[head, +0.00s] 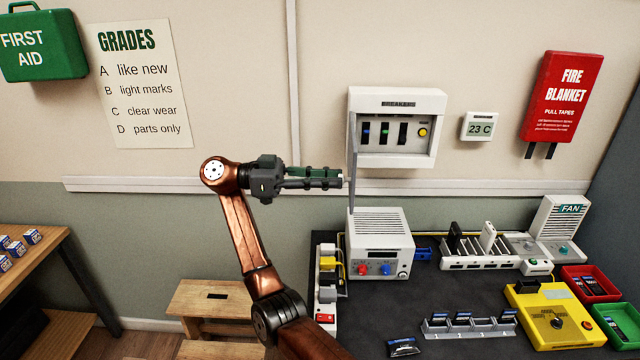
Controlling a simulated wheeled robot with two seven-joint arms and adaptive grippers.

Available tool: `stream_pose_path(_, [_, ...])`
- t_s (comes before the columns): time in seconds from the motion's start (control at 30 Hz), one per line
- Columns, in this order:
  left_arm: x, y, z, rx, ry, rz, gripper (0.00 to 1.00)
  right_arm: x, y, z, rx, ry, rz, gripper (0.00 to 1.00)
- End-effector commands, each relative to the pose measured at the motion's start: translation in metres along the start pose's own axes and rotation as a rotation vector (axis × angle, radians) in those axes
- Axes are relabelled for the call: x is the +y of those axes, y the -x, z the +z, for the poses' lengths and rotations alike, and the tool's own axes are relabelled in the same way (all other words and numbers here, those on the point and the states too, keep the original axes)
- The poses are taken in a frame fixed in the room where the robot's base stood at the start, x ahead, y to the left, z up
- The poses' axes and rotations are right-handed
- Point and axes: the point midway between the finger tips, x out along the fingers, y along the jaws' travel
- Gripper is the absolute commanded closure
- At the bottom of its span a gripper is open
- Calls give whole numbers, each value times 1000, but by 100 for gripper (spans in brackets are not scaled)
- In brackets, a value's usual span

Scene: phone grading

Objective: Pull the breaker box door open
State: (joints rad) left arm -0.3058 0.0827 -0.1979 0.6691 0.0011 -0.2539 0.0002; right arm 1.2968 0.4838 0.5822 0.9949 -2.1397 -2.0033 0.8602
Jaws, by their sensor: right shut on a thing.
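The white breaker box (397,92) hangs on the wall right of centre, labelled BREAKERS. Its inside shows, with several dark switches and a yellow button. Its door (354,165) stands open, hinged at the left side of the box and seen almost edge-on as a thin grey panel. My right gripper (341,178) reaches in from the left of the door, its fingers level and its tips at the door. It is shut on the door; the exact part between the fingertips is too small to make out. My left gripper is out of view.
Below the box, a dark bench (370,310) holds a white power unit (378,243), a slotted rack (485,258) and a yellow device (553,315). A thermostat (480,126) and a red fire blanket case (562,97) hang to the right.

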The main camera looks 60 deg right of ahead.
Motion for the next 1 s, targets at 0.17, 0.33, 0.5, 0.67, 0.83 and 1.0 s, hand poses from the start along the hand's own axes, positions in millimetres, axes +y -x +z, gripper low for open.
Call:
stream_pose_path(0.17, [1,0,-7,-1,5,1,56,-3,-2,-1,2,1,15,100])
stream_pose_path(0.33, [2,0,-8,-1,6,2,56,-3,-3,-2,2,1,17,100])
stream_pose_path(0.5, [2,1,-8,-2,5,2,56,-3,-2,-2,2,1,16,100])
stream_pose_path(0.67, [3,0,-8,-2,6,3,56,-3,-2,-2,2,0,15,76])
stream_pose_path(0.83, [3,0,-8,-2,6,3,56,-2,-2,-1,1,1,17,65])
stream_pose_path(1.0, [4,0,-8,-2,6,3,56,-2,-2,-1,1,1,17,65])
